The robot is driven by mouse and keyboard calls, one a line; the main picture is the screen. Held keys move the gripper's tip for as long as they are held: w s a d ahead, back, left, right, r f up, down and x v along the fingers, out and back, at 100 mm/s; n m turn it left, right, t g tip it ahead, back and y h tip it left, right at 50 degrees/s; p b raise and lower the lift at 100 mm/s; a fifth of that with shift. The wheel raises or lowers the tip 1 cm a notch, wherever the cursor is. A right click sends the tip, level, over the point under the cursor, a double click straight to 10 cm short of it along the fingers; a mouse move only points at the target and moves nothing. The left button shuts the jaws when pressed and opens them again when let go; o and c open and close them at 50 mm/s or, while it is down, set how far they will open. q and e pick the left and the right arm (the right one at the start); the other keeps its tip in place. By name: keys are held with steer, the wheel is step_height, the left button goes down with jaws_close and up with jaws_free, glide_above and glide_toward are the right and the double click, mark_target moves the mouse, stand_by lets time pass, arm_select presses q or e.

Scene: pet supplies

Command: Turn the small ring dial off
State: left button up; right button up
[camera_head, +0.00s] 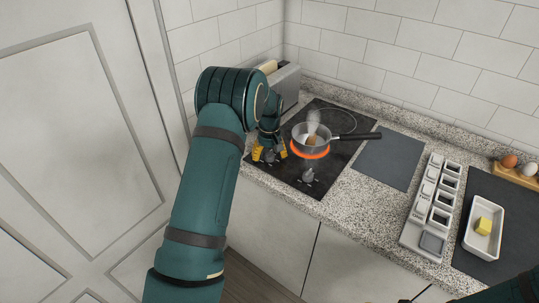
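A black cooktop (345,165) has two dials on its front part. One dial (307,175) stands clear at the front right. The other dial (270,156) is at the front left, partly hidden by my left gripper (270,153). That gripper points down with its yellow fingertips apart, one on each side of the left dial; I cannot tell if they touch it. The front ring (311,152) glows orange under a pan. Which dial belongs to which ring is not clear. Of my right arm, only small parts show at the bottom right edge.
A steaming steel pan (312,141) stands on the glowing ring, its black handle pointing right. A toaster (285,85) stands behind my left gripper. To the right are a dark mat (387,160), a rack (425,215) and a white dish (483,240) with a yellow block.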

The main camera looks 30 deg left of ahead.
mark_target(269, 152)
arm_select(q)
step_height(269, 152, up, 12)
stand_by(0.7)
stand_by(0.5)
